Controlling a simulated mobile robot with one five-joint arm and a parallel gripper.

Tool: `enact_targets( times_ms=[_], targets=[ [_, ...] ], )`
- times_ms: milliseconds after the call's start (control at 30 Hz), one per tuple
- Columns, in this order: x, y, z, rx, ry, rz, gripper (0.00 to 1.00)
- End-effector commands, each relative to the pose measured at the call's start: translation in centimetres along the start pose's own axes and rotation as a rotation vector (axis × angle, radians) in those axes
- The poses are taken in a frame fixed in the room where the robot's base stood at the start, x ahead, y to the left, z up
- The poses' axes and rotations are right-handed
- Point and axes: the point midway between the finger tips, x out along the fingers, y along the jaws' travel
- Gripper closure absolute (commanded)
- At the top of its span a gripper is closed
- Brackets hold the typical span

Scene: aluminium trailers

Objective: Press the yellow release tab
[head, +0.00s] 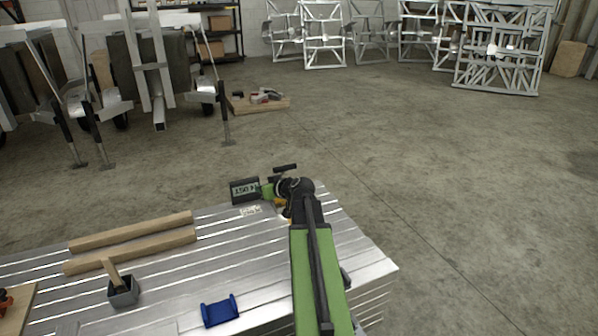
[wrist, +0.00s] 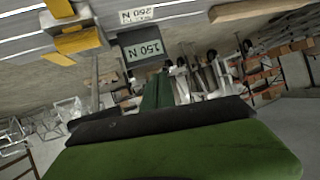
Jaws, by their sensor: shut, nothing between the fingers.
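The yellow release tab (wrist: 80,42) shows at the upper left of the wrist view, on a grey metal fitting. In the head view only a small yellow patch (head: 284,203) shows beside my wrist, which hides most of it. My gripper (head: 268,191) is shut and empty, at the far edge of the bench near the display. In the wrist view the tab lies left of my green gripper, apart from it in the picture. Contact cannot be told.
The ribbed aluminium bench (head: 235,262) holds two wooden bars (head: 130,242), a grey cup (head: 123,291) with a wooden handle in it, and a blue bracket (head: 220,310). A label reading 260 N (head: 251,211) lies near the display. Open concrete floor (head: 400,150) lies beyond.

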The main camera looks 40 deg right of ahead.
Motion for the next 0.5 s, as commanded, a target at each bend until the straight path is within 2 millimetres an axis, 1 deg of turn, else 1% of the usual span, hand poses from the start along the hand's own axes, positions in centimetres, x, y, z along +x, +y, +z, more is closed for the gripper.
enact_targets(
  times_ms=[33, 67, 100, 167, 200, 267, 300, 367, 400, 467, 500],
  targets=[
    [-1.8, -4.3, -4.0, -0.006, -0.055, -0.049, 1.00],
    [-2.1, -6.5, -4.7, -0.007, -0.093, -0.075, 1.00],
    [-2.6, -9.2, -5.5, -0.009, -0.144, -0.107, 1.00],
    [-3.5, -13.3, -6.6, -0.012, -0.223, -0.148, 1.00],
    [-4.4, -15.8, -7.3, -0.014, -0.277, -0.172, 1.00],
    [-5.8, -19.5, -8.3, -0.019, -0.359, -0.198, 1.00],
    [-7.0, -21.8, -9.0, -0.024, -0.414, -0.212, 1.00],
    [-8.8, -25.1, -10.0, -0.032, -0.497, -0.225, 1.00],
    [-10.2, -27.1, -10.6, -0.038, -0.553, -0.228, 1.00],
    [-12.5, -30.0, -11.6, -0.049, -0.635, -0.226, 1.00],
    [-14.1, -31.7, -12.3, -0.056, -0.689, -0.218, 1.00]
  ],
)
